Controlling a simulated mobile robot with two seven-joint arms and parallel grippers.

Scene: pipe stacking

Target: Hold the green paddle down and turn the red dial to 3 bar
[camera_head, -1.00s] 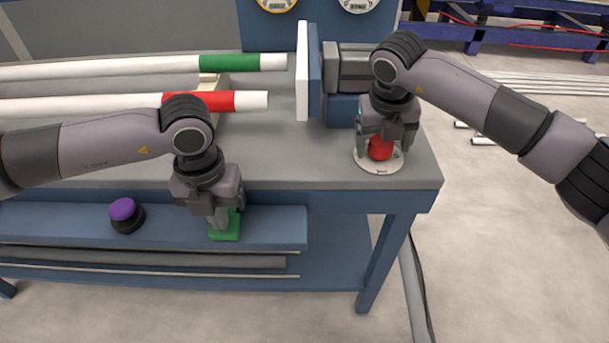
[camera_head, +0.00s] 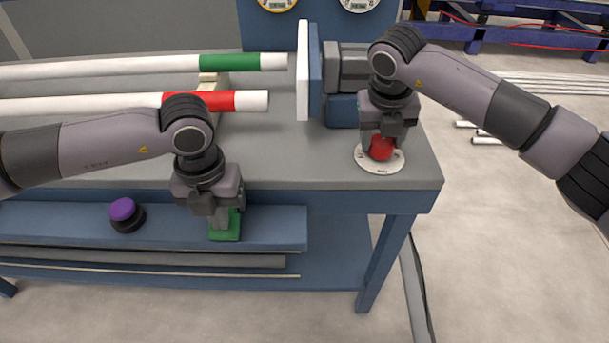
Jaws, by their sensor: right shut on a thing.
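The green paddle (camera_head: 225,232) is on the blue front ledge, under my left gripper (camera_head: 221,222). The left fingertips are at the paddle and partly cover it; whether they are open or shut is not clear. The red dial (camera_head: 381,149) stands on a round white scale plate (camera_head: 380,164) at the right front corner of the bench. My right gripper (camera_head: 382,142) points down and is shut on the red dial. The scale marks are too small to read.
A purple button (camera_head: 123,209) sits on the ledge left of the paddle. White pipes with a green band (camera_head: 229,63) and a red band (camera_head: 213,102) lie on the bench, facing a white plate (camera_head: 303,72). Two gauges (camera_head: 360,4) are cut off at the top.

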